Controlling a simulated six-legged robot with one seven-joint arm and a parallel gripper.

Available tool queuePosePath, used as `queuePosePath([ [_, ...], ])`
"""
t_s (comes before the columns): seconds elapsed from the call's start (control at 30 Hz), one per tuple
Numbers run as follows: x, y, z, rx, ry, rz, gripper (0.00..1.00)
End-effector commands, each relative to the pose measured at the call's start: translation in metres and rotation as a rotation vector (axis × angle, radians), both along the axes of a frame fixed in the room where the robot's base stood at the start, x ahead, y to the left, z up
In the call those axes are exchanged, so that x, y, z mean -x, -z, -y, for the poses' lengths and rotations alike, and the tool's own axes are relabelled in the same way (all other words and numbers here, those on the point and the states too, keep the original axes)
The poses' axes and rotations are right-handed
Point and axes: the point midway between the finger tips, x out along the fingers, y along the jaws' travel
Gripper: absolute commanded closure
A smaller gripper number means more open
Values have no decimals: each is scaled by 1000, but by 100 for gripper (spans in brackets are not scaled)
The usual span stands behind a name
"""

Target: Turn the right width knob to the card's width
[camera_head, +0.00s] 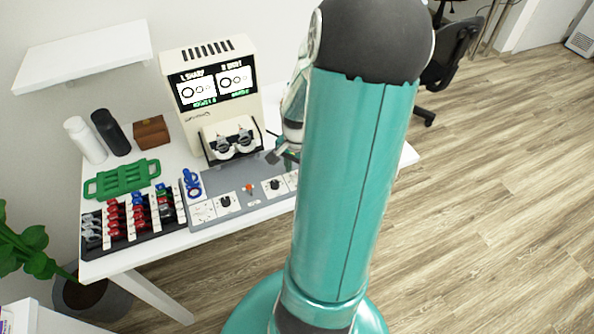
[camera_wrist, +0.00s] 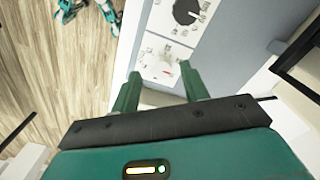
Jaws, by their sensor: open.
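A grey control board (camera_head: 235,213) lies along the table's front, carrying white dial plates. A black knob (camera_head: 274,184) sits on its right half, and another black knob (camera_head: 225,201) is further left. The wrist view shows a black knob (camera_wrist: 186,11) at the top and a white dial (camera_wrist: 160,55) with a small red mark below it. I cannot tell which is the right width knob. My gripper (camera_wrist: 161,70) is open, its green fingers either side of the white dial in the picture, with no contact visible. In the head view my gripper (camera_head: 281,155) is partly hidden by my arm.
A cream machine (camera_head: 179,52) with a lit two-part screen (camera_head: 213,85) and twin eyepieces stands behind the board; its small text is hard to read. A black rack (camera_head: 120,240) of red and blue pieces, a green tray (camera_head: 121,178) and a brown box (camera_head: 151,132) are left.

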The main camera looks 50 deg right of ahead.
Motion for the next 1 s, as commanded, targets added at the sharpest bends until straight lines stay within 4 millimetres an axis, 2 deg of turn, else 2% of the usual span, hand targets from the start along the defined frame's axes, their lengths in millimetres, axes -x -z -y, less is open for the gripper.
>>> queuePosePath([
  [0.13, -2, 9, -2, -1, -2, 0, 55],
  [0.37, -2, 10, -2, 0, -2, 1, 55],
  [0.47, -2, 9, -2, 0, -2, 1, 71],
  [0.6, -2, 9, -2, 0, -2, 1, 98],
  [1.0, -2, 9, -2, 0, -52, 1, 100],
])
